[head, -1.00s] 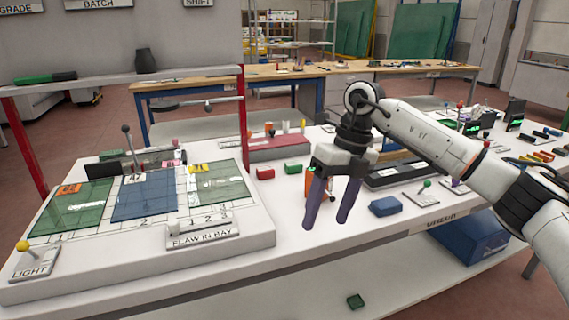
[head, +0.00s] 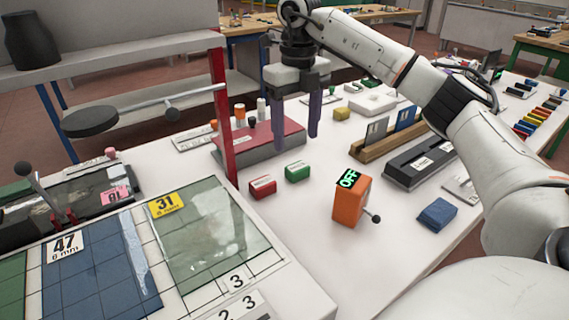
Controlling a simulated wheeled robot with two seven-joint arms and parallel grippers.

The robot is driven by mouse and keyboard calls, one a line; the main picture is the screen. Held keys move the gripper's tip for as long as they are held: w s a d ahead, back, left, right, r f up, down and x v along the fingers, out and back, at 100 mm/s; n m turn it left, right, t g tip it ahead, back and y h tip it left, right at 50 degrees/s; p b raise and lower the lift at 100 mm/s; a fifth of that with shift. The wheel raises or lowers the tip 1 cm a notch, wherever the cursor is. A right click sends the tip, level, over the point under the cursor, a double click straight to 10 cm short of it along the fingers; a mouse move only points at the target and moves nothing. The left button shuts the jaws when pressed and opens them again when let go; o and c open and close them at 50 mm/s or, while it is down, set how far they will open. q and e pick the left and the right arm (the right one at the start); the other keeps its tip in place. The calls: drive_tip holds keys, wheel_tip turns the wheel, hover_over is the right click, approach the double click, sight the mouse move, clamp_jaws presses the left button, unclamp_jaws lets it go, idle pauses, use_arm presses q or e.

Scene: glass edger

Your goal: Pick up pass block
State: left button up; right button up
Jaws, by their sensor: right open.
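A small green block (head: 297,171) and a small red block (head: 262,186) lie side by side on the white table. Each has a pale label on top, too small to read, so I cannot tell by text which is the pass block. My right gripper (head: 297,138) points down with its two purple fingers apart and nothing between them. My left gripper is not in view.
An orange OFF box (head: 348,206) with a small lever stands right of the blocks. A blue block (head: 437,214) lies further right. A red post (head: 223,110) rises at left beside the glass sheets. A red-topped stand (head: 258,146) and wooden rack (head: 392,135) are behind.

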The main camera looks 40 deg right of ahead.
sight(298, 166)
drive_tip(key=f, duration=0.2)
drive_tip(key=shift+s+f, duration=0.3)
drive_tip(key=shift+d+f, duration=0.1)
drive_tip(key=shift+f, duration=2.9)
drive_tip(key=c, duration=1.1)
